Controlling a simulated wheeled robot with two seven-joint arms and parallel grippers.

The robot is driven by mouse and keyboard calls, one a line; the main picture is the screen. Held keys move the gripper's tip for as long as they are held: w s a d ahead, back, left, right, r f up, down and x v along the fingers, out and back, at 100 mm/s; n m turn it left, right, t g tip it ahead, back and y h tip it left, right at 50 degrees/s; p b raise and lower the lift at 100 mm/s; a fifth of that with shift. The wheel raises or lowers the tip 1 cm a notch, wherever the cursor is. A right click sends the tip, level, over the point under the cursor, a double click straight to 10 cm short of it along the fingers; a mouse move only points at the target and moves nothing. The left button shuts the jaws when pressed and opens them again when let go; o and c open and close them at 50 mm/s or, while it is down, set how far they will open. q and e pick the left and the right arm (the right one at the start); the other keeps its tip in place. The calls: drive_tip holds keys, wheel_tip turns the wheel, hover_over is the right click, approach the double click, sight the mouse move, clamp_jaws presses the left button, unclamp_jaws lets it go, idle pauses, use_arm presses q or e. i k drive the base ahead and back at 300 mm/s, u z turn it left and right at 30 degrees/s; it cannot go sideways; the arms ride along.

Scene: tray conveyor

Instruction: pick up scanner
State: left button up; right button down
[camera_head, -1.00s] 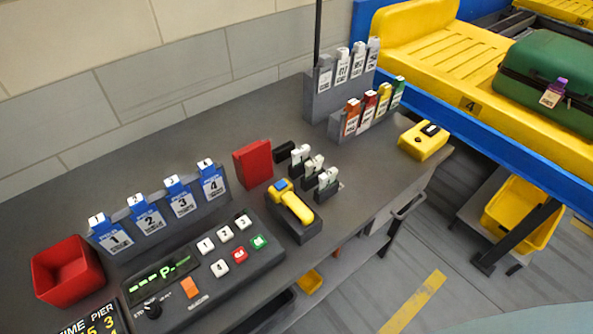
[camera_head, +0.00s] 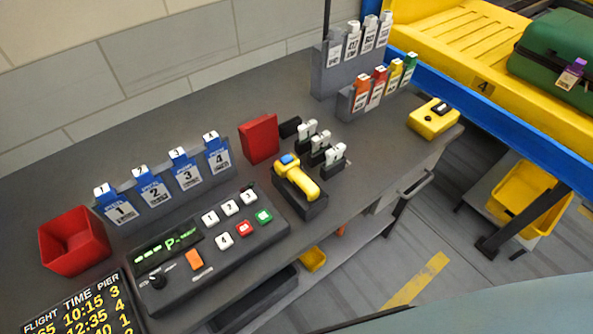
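The scanner (camera_head: 298,179) is yellow with a blue top part. It rests in a dark cradle (camera_head: 314,208) on the grey counter, just right of the keypad console. Neither gripper shows in the head view. A pale, smooth shape fills the lower right corner and may be part of my arm; no fingers show on it. Nothing covers the scanner.
The console (camera_head: 180,284) and red bin (camera_head: 74,241) are left of the scanner. A red block (camera_head: 259,138), white-topped stampers (camera_head: 321,148) and tag racks (camera_head: 330,75) stand behind. A yellow box (camera_head: 433,119) sits right, near the conveyor (camera_head: 470,110).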

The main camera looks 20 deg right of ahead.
sight(308, 188)
drive_tip(key=z, duration=0.55)
drive_tip(key=k, duration=1.3)
drive_tip(key=z, duration=0.95)
drive_tip(key=i, duration=0.95)
drive_tip(key=z, duration=0.25)
